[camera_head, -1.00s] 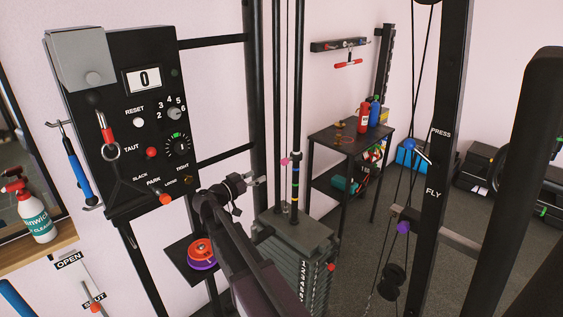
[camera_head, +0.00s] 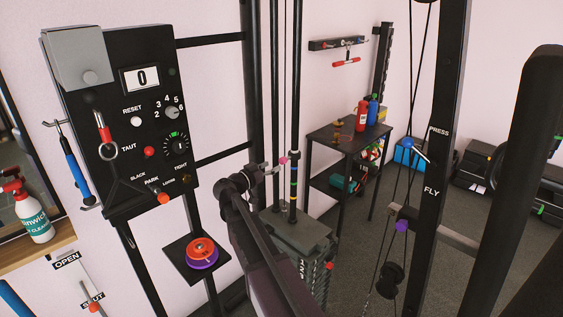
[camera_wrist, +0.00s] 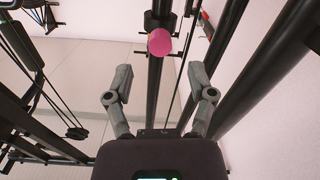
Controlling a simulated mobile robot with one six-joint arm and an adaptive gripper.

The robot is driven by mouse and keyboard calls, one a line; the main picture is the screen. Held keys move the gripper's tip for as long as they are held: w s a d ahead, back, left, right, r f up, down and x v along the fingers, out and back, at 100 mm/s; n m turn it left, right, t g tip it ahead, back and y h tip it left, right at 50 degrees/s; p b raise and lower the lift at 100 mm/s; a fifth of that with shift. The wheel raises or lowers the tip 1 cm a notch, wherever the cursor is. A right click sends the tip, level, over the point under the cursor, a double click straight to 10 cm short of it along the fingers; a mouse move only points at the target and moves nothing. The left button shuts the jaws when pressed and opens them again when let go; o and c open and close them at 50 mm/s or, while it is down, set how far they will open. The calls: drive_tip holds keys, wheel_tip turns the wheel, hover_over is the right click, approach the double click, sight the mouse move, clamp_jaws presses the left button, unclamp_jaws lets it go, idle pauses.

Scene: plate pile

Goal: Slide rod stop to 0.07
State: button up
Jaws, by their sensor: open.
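The rod stop shows as a pink knob (camera_head: 283,160) on a thin upright rod above the weight stack. In the wrist view the pink knob (camera_wrist: 160,42) sticks out from a black collar around a dark rod. My gripper (camera_head: 276,168) is just to the left of the knob in the head view, close to it. In the wrist view my gripper (camera_wrist: 159,78) is open and empty, with its two grey fingers spread and the knob lying beyond the gap between them. I cannot tell whether any finger touches the knob.
Coloured bands (camera_head: 293,185) mark a neighbouring rod. The weight stack (camera_head: 300,235) stands below. A black control panel (camera_head: 125,110) is at left, and a small shelf with orange and purple discs (camera_head: 201,252) is below it. Black uprights and cables stand close around the rods.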

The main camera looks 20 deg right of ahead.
sight(281, 162)
drive_tip(key=shift+x, duration=3.05)
drive_tip(key=shift+c, duration=0.2)
drive_tip(key=shift+f, duration=0.1)
clamp_jaws()
